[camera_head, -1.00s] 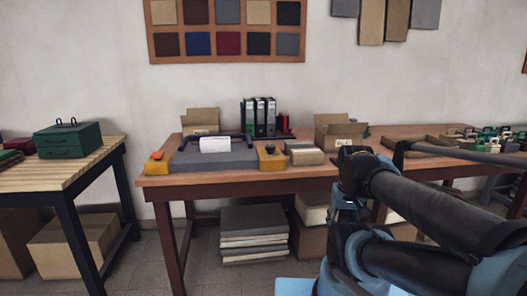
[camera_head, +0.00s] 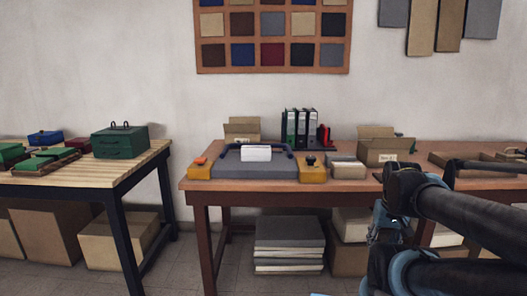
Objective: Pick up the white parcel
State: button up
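A small white block (camera_head: 256,153), which looks like the white parcel, lies on a grey flat pad (camera_head: 240,168) on the brown table. Dark blue handle-like bars stand at both sides of it, and yellow blocks (camera_head: 313,170) flank the pad. My arm's dark links fill the lower right, well to the right of the white block. The gripper's fingers cannot be made out in this view.
The brown table (camera_head: 225,184) also holds a small box (camera_head: 347,170), open cartons (camera_head: 380,150) and binders (camera_head: 300,128). A wooden-topped table (camera_head: 95,180) with a green case (camera_head: 120,141) stands to the left. Boxes and grey stacks (camera_head: 290,238) sit beneath.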

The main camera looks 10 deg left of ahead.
aim_at(249, 153)
jog(key=z, duration=1.5)
jog(key=k, duration=0.55)
jog(key=u, duration=1.5)
jog(key=i, duration=1)
jog(key=z, duration=0.05)
